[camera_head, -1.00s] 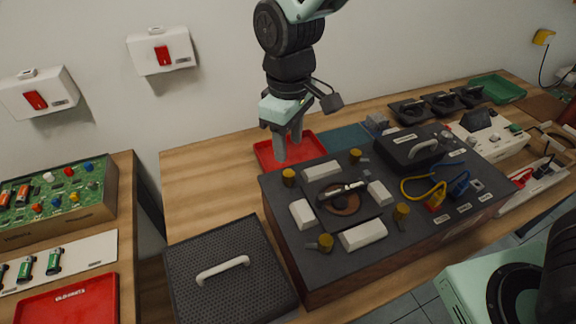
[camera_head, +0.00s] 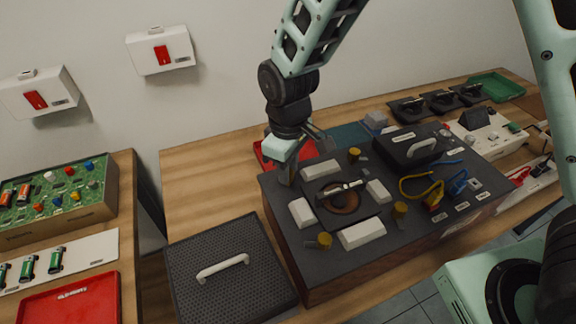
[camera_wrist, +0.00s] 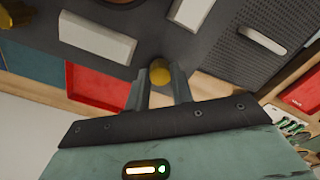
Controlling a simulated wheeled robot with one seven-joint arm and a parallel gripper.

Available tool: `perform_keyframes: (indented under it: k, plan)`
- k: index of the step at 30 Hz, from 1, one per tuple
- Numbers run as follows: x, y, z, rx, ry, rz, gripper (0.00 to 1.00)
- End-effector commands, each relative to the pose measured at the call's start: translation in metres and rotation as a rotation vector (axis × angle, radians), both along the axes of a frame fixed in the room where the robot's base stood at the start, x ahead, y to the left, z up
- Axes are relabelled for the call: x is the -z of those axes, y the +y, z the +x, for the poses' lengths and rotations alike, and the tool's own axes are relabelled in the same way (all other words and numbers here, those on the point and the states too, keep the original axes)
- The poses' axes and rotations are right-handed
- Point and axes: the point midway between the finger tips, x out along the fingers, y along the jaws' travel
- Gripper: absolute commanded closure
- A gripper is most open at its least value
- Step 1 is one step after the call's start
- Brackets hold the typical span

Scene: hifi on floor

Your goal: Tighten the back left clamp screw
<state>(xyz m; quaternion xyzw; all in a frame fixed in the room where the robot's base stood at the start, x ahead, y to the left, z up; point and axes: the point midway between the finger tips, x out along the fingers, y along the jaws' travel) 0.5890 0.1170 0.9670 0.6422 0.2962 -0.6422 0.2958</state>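The back left clamp screw is a round brass knob (camera_wrist: 159,73) in the wrist view, on the dark top of the test box (camera_head: 280,225). My gripper (camera_wrist: 159,80) points down at it, with one finger on each side of the knob. The fingers look open, and I cannot tell whether they touch it. In the head view my gripper (camera_head: 287,178) hides this screw. Other brass screws show at the back right (camera_head: 354,154), front right (camera_head: 401,209) and front left (camera_head: 325,240), around the round copper-coloured part (camera_head: 342,203).
White blocks (camera_head: 302,212) surround the round part, close to my gripper. A red tray (camera_wrist: 95,85) lies behind the box. A black lid with a handle (camera_head: 225,265) is at the front left. Yellow and blue cables (camera_head: 425,190) lie right of the clamps.

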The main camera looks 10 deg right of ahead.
Motion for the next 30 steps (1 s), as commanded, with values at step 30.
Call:
perform_keyframes:
  k: [30]
  plan:
    - [-0.0026,0.0006,0.0004,0.536,0.0,-0.001,0.99]
